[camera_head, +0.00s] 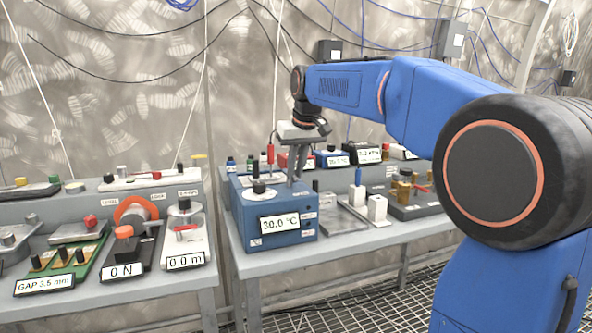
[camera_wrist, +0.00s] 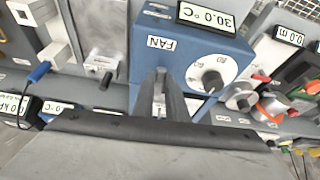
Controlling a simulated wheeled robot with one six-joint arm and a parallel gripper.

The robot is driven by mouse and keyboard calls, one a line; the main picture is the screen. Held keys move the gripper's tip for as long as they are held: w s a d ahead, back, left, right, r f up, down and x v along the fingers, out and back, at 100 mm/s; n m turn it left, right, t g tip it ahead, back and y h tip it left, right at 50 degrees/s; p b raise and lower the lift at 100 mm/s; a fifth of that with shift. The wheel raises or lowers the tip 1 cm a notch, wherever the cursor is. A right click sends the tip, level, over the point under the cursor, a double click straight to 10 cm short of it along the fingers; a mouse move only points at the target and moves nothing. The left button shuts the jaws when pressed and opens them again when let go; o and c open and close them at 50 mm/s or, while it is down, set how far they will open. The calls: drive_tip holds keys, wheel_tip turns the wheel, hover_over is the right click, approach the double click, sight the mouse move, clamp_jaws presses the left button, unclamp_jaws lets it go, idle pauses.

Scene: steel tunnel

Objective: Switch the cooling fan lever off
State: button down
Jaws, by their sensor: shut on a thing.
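The blue box (camera_head: 244,221) with the 30.0 °C display (camera_head: 286,222) stands on the right bench. It also shows in the wrist view (camera_wrist: 214,42), with a FAN label (camera_wrist: 160,43) and a black dial (camera_wrist: 212,82) on a white disc. My gripper (camera_head: 293,182) points down onto the top of this box, beside the dial. In the wrist view its two dark fingers (camera_wrist: 161,76) are close together just by the FAN label, shut on the fan lever. The fingers hide most of the lever, so I cannot tell its tilt.
A grey tray and white blocks (camera_head: 377,208) stand right of the blue box. Smaller display boxes (camera_head: 331,158) stand behind it. The left bench holds a 0 N device (camera_head: 124,250) and a 0.0 m device (camera_head: 185,240). A gap separates the benches.

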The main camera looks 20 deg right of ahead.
drive_tip(key=shift+a+m, duration=0.15)
drive_tip(key=shift+m, duration=0.25)
drive_tip(key=c, duration=1.8)
unclamp_jaws()
drive_tip(key=shift+o, duration=0.2)
drive_tip(key=shift+r, duration=0.1)
drive_tip(key=v, duration=1.7)
drive_tip(key=shift+s+a, duration=0.15)
drive_tip(key=shift+a, duration=0.1)
